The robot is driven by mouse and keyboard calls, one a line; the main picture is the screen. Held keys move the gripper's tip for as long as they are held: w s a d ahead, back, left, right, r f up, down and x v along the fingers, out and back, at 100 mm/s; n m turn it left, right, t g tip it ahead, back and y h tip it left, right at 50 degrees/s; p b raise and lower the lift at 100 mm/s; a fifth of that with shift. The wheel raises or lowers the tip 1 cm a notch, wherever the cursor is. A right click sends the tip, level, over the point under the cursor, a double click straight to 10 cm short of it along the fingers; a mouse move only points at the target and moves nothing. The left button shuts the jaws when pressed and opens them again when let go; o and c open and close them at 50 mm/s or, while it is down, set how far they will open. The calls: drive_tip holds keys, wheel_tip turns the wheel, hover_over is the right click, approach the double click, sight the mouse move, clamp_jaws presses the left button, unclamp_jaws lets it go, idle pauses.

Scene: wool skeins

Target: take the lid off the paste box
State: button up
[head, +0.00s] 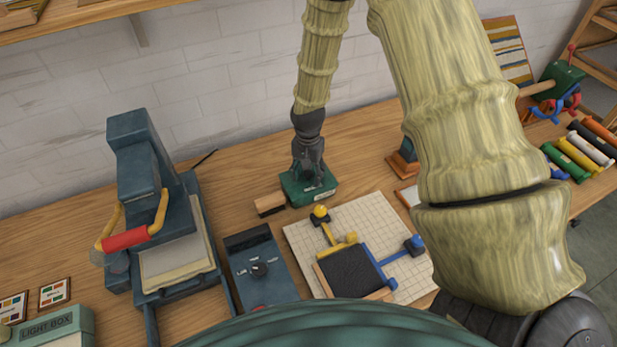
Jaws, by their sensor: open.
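A small dark green box with a pale label on its front, which I take for the paste box (294,196), stands on the wooden bench near the wall. My gripper (313,181) points down over its top, with the jaws open. The fingers hide much of the top, so I cannot tell where the lid ends or whether the fingers touch it.
A wood-handled block (270,203) lies just left of the box. A gridded board (300,236) with a yellow and blue jig lies in front. A grey control box (262,268) and a large blue-grey press (141,190) stand left. Coloured rolls (578,155) lie far right.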

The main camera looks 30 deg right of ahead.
clamp_jaws()
drive_tip(key=shift+r, duration=0.15)
